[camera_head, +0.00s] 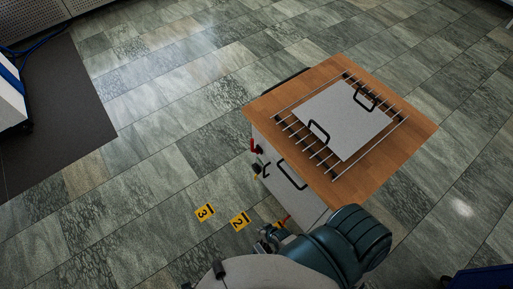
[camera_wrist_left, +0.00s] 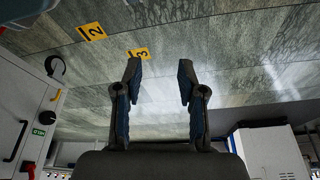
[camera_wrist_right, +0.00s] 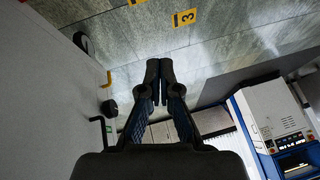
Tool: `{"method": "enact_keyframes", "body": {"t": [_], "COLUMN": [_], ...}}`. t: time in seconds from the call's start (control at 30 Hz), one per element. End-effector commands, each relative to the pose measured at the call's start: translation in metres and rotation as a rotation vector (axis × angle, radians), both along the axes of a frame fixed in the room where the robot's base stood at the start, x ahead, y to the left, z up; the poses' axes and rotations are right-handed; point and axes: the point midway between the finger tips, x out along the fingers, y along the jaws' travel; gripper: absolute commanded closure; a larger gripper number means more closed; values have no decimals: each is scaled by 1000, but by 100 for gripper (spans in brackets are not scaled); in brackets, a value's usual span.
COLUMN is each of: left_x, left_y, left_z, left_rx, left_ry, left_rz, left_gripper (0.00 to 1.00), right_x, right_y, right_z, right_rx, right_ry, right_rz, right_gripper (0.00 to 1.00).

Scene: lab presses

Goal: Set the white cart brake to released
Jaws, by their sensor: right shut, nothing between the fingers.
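The white cart (camera_head: 285,178) with a wooden top (camera_head: 420,128) stands right of centre in the head view. Its pale side fills the left of the right wrist view (camera_wrist_right: 45,110). A small yellow lever (camera_wrist_right: 107,79) stands out from that side; it also shows near a caster in the left wrist view (camera_wrist_left: 56,96). I cannot tell whether it is the brake or how it is set. My right gripper (camera_head: 268,238) is shut and empty beside the cart's lower front, its fingertips (camera_wrist_right: 159,72) apart from the lever. My left gripper (camera_wrist_left: 160,72) is open and empty.
A red knob (camera_head: 255,147) and black handle (camera_head: 291,175) stick out from the cart's side. Yellow floor markers 2 (camera_head: 239,221) and 3 (camera_head: 204,211) lie left of the cart. A dark mat (camera_head: 70,110) lies at far left. The tiled floor between is clear.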

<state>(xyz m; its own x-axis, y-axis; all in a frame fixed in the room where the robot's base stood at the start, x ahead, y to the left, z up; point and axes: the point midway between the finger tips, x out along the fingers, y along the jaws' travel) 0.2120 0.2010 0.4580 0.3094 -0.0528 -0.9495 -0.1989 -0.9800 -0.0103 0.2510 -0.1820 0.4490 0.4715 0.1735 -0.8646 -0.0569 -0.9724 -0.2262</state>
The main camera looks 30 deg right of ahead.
Motion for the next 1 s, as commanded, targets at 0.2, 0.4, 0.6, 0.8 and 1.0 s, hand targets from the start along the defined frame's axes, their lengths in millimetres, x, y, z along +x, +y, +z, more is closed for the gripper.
{"method": "enact_keyframes", "body": {"t": [0.2,0.4,0.6,0.8,1.0], "left_x": [99,130,134,135,136], "left_y": [-30,-39,-40,-40,-41], "left_z": [94,195,241,246,246], "left_rx": [-87,-146,-168,-169,-170], "left_ry": [-348,-581,-672,-679,-684], "left_rz": [-7,-7,-7,-7,-7], "left_gripper": [60,60,60,60,60], "right_x": [169,208,207,207,212], "right_y": [-24,-98,-130,-131,-132], "right_z": [102,178,200,204,204], "right_rx": [513,871,1007,1015,1014], "right_ry": [-599,-939,-1046,-1052,-1051], "right_rz": [-604,-1056,-1236,-1244,-1242], "right_gripper": [100,100,100,100,100]}}
